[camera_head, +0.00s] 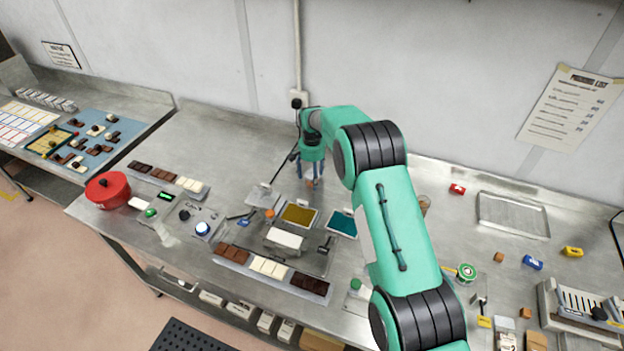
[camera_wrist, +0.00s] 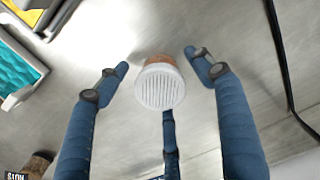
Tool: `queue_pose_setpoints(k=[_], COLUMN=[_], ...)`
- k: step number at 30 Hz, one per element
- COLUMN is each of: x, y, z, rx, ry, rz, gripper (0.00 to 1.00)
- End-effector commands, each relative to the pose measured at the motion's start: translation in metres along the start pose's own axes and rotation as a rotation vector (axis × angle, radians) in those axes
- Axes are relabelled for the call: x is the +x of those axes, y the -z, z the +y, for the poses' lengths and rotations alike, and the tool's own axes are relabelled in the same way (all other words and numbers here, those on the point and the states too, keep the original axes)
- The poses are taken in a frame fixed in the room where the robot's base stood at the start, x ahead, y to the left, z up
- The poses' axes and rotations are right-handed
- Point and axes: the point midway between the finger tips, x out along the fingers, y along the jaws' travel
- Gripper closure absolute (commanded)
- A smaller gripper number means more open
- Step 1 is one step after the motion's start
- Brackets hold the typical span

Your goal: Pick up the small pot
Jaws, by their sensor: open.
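A small round pot (camera_wrist: 160,88) with a ribbed white top and a brownish rim or side stands on the steel bench in the wrist view. My gripper (camera_wrist: 156,61) is open around it, with blue fingers to its left and right and another below it in the picture. Gaps show between the side fingertips and the pot; whether the lower finger touches it I cannot tell. In the head view my gripper (camera_head: 312,170) points down at the back of the bench, and the pot (camera_head: 310,183) shows only as a small brownish patch under the fingers.
Mustard (camera_head: 299,215) and teal (camera_head: 342,223) trays lie in front of my gripper. Chocolate bars (camera_head: 269,267) lie nearer the front edge, and a red pot (camera_head: 108,190) stands far left. A dark cable (camera_wrist: 280,60) runs along the right in the wrist view. Bare steel surrounds the pot.

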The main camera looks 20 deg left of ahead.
Motion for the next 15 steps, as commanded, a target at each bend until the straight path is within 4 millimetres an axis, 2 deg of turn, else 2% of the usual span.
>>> queue_pose_setpoints(k=[5, 15], x=[0.0082, 0.0089], y=[0.0003, 0.0], z=[-0.0003, -0.0002], rx=[0.0, 0.0], ry=[0.001, 0.001], rz=[0.002, 0.001], gripper=[0.33, 0.33])
